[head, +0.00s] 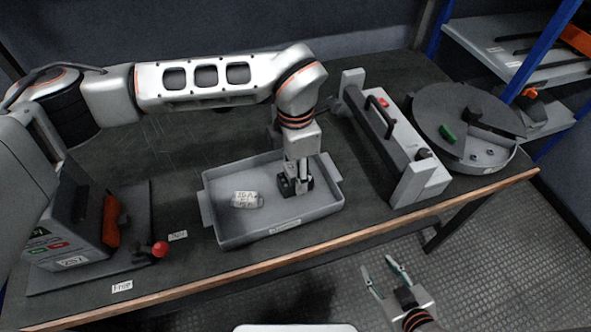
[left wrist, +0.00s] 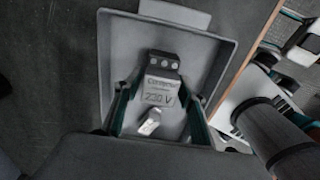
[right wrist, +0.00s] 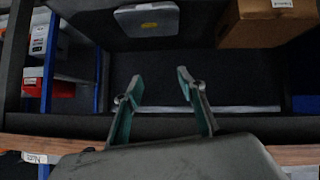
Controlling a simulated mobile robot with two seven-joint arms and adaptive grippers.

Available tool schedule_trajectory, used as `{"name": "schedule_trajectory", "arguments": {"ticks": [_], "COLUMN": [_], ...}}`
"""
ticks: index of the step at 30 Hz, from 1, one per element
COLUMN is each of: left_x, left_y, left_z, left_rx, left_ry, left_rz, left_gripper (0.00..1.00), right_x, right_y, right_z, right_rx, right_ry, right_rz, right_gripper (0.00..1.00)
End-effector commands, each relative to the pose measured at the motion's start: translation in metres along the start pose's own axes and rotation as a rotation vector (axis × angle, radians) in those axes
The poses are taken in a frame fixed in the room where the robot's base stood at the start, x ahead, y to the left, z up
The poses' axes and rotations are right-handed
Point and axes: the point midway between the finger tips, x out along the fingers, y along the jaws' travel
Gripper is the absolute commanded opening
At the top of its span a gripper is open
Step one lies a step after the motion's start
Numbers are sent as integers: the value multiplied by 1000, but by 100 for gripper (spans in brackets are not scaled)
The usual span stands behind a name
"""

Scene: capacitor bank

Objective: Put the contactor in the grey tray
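The grey tray (head: 215,222) lies on the dark bench in the head view; its rim also shows in the left wrist view (left wrist: 107,60). The contactor (left wrist: 161,88), a grey block with a dark terminal end marked 230 V, appears inside the tray. In the head view it is mostly hidden under my left gripper (head: 297,183), which points down at the tray's right part. My right gripper (head: 384,272) is open and empty in front of the bench, over the floor.
A small pale labelled part (head: 247,199) also lies in the tray. Left stands a grey device with a red lever (head: 111,220) and red knob. Right are a grey handled unit (head: 395,135) and a round grey container (head: 465,115). Shelving (head: 510,60) stands behind right.

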Motion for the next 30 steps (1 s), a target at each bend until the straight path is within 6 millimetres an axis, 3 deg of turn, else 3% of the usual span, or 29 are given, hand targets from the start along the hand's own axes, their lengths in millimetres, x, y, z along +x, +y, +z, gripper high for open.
{"name": "schedule_trajectory", "arguments": {"ticks": [10, 14, 30], "left_x": [0, -9, -107], "left_y": [0, 0, 1], "left_z": [0, 0, 0], "left_rx": [0, 0, -2], "left_ry": [0, 0, -1], "left_rz": [0, 2, 4], "left_gripper": [48, 48, 48], "right_x": [1, 0, -5], "right_y": [-1, -1, 0], "right_z": [5, 4, -10], "right_rx": [1, 1, 11], "right_ry": [-8, -7, 9], "right_rz": [-2, -2, -4], "right_gripper": [40, 40, 40]}}
